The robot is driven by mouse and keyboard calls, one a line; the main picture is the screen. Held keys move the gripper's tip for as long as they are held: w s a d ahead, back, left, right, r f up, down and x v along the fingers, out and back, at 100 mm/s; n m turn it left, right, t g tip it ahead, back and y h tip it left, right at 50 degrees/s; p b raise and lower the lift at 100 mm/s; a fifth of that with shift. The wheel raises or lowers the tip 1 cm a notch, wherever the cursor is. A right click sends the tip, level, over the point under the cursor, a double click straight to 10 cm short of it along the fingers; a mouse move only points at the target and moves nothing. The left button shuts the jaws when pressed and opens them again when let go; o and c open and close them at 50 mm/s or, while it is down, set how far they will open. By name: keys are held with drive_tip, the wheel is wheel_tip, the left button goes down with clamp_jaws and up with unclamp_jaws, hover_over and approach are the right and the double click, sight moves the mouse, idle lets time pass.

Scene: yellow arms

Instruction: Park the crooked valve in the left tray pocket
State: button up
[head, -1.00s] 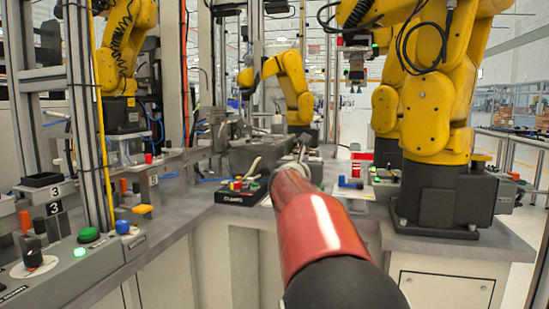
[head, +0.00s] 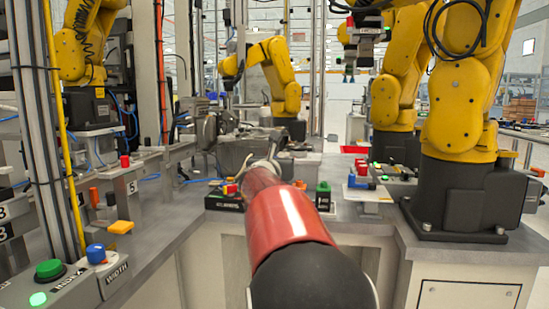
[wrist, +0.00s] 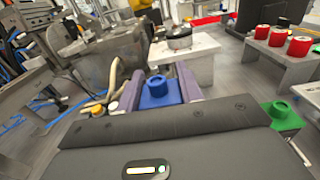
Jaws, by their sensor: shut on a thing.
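In the wrist view a blue valve (wrist: 158,92) with a round raised top sits between the two purple fingers of my gripper (wrist: 165,84), which is shut on it. The dark gripper body hides its lower part, so I cannot tell its tilt. A green part (wrist: 282,116) with a round top stands to the right of the gripper, apart from it. In the head view a green-topped black part (head: 323,196) stands right of my red arm. No tray with a left pocket can be made out clearly.
A black box (head: 222,202) with coloured parts sits left of my arm. Red cylinders (wrist: 280,38) stand on a grey block at right in the wrist view. A white block (wrist: 186,65) carries a round metal part. Large yellow arms (head: 465,95) stand at right.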

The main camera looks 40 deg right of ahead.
drive_tip(key=shift+f+b, duration=1.3)
drive_tip(key=shift+f, duration=0.7)
drive_tip(key=shift+f+b, duration=0.7)
drive_tip(key=shift+b, duration=0.15)
drive_tip(key=shift+f+b, duration=0.35)
drive_tip(key=shift+b, duration=0.15)
drive_tip(key=o, duration=1.1)
